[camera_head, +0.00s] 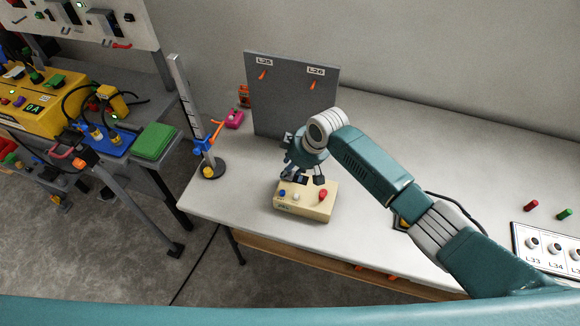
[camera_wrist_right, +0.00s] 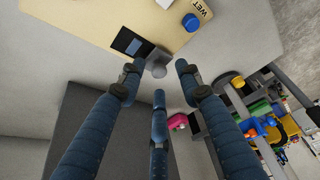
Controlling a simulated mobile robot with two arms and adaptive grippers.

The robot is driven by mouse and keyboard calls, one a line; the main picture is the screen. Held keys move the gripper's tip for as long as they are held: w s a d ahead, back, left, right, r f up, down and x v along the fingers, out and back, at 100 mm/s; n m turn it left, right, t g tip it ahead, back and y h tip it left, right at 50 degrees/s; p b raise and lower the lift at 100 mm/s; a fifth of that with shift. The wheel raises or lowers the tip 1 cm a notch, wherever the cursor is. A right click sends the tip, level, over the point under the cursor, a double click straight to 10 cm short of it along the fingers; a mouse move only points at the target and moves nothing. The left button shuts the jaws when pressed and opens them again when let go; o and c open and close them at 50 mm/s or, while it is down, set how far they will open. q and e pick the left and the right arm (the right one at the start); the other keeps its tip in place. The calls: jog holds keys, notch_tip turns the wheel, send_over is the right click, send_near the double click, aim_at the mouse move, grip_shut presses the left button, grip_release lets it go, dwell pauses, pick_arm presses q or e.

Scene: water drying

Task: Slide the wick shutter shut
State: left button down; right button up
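A beige box (camera_head: 306,206) stands on the light table, with a blue, a white and a red knob on its top. In the right wrist view the beige box (camera_wrist_right: 120,14) shows a dark opening with a blue patch (camera_wrist_right: 130,43) and a grey tab (camera_wrist_right: 155,62) beside it, probably the shutter and its handle. Part of the opening is still uncovered. My right gripper (camera_head: 306,174) hangs just over the back of the box. In its wrist view the gripper's (camera_wrist_right: 157,82) fingers are spread around the tab, apparently not touching it. My left gripper is not in view.
A grey panel (camera_head: 290,95) labelled L25 and L26 stands behind the box. A post on a round base (camera_head: 208,168) is to the left. A labelled holder (camera_head: 540,243) and red and green pegs lie at the right. Table between is mostly clear.

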jog(key=shift+w+a+f, duration=0.15)
jog(key=shift+f, duration=0.45)
grip_shut()
